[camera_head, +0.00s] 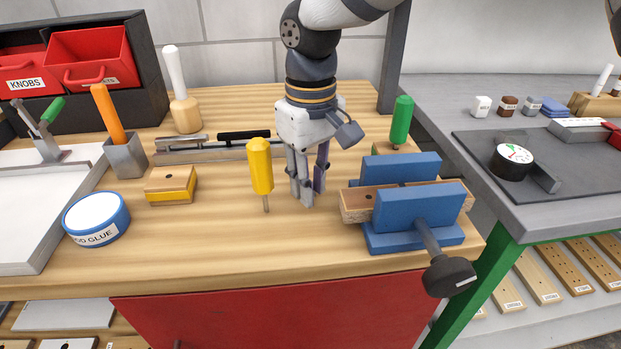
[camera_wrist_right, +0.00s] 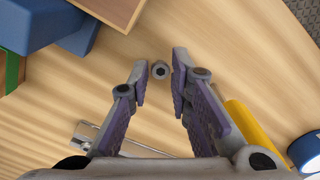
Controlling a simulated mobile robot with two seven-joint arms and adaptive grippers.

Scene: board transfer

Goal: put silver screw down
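My right gripper (camera_head: 306,192) points down at the wooden bench top, between the yellow screwdriver and the blue vise. In the right wrist view its two fingers (camera_wrist_right: 160,75) are apart. The silver screw (camera_wrist_right: 160,70) shows between the fingertips, its round head with a dark socket facing the camera. A narrow gap shows on each side of the head, so the fingers do not seem closed on it. How high the screw is above the bench cannot be told. In the head view the fingers hide the screw. My left gripper is not in view.
The yellow screwdriver (camera_head: 260,168) stands close left of the gripper. The blue vise (camera_head: 408,205) with a wooden piece (camera_head: 357,205) is close right. A green-handled tool (camera_head: 401,120) stands behind. The bench front (camera_head: 250,262) is clear.

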